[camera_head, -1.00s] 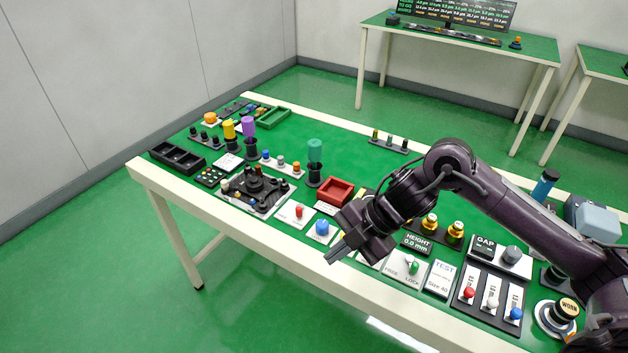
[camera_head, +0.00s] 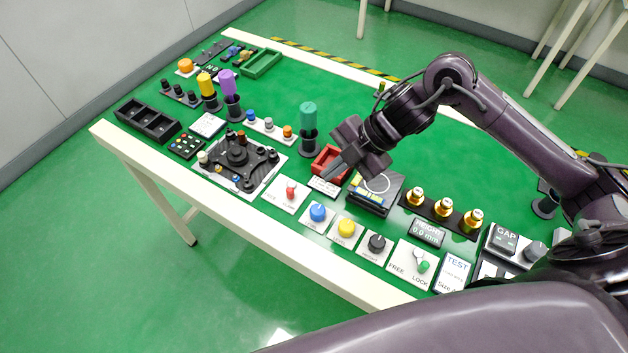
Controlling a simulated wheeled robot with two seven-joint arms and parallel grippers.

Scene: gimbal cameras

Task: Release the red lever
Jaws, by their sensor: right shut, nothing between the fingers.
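The red lever (camera_head: 291,190) stands on a white labelled plate (camera_head: 278,202) near the table's front edge, left of the blue knob. Its label is too small to read surely, and I cannot tell which way the lever is set. My right gripper (camera_head: 329,178) is shut and empty. It hangs over the table to the right of the red lever, apart from it, in front of part of the red tray. My left gripper is not in view.
Blue (camera_head: 317,211), yellow (camera_head: 346,227) and black (camera_head: 376,243) knobs line the front edge. A red tray (camera_head: 324,157) and a teal cylinder (camera_head: 308,117) stand behind. A black fixture (camera_head: 238,155) is to the left. The table's middle back is clear.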

